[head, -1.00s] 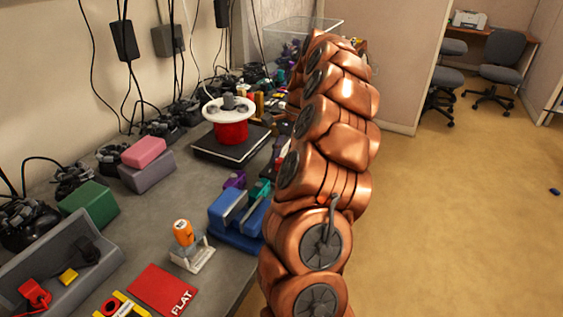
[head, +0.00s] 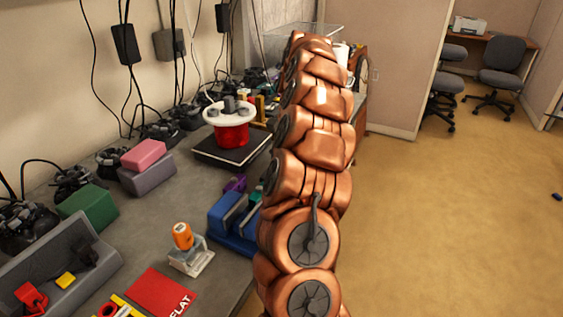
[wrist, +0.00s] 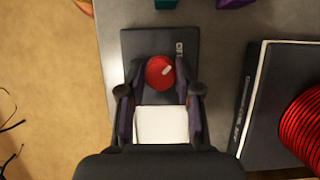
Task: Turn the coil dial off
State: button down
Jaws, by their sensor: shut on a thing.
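The coil dial (wrist: 158,68) is a round red knob with a white pointer mark, angled toward the upper right in the wrist view. It sits on a dark box (wrist: 145,42) with pale lettering partly visible at its right. My gripper (wrist: 160,76) is over the box, with its dark fingers on either side of the dial, shut on it. A white square surface (wrist: 161,125) shows between the fingers, below the dial. The red coil (head: 231,131) with a white top stands on a black base (head: 222,154). In the head view my arm hides the gripper and dial.
The coil's base is close right of my gripper in the wrist view. A blue vise-like object (head: 230,220), an orange-handled tool (head: 184,237) and a red FLAT sheet (head: 158,292) lie on the grey bench (head: 130,228). Open floor (head: 440,220) is to the right.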

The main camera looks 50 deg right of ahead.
jog(key=shift+f, duration=0.1)
jog(key=c, duration=0.8)
grip_release()
jog(key=m, duration=0.2)
jog(key=m+t+p, duration=0.1)
jog(key=m, duration=0.1)
jog(key=shift+s+r+t, duration=0.15)
jog(key=shift+r+t, duration=0.05)
jog(key=shift+t, duration=0.1)
jog(key=m+t+p, duration=0.1)
jog(key=m, duration=0.1)
jog(key=m+p, duration=0.1)
jog(key=m, duration=0.2)
jog(key=shift+s+t, duration=0.1)
jog(key=shift+t, duration=0.3)
jog(key=m+t+h+p, duration=0.1)
jog(key=m+p, duration=0.1)
jog(key=m, duration=0.2)
jog(key=shift+a+p, duration=0.15)
jog(key=shift+p, duration=0.25)
jog(key=m+t+h+p, duration=0.1)
jog(key=m+p, duration=0.2)
jog(key=m, duration=0.1)
jog(key=shift+s+m+h, duration=0.1)
jog(key=shift+m+h, duration=0.4)
jog(key=shift+m, duration=0.1)
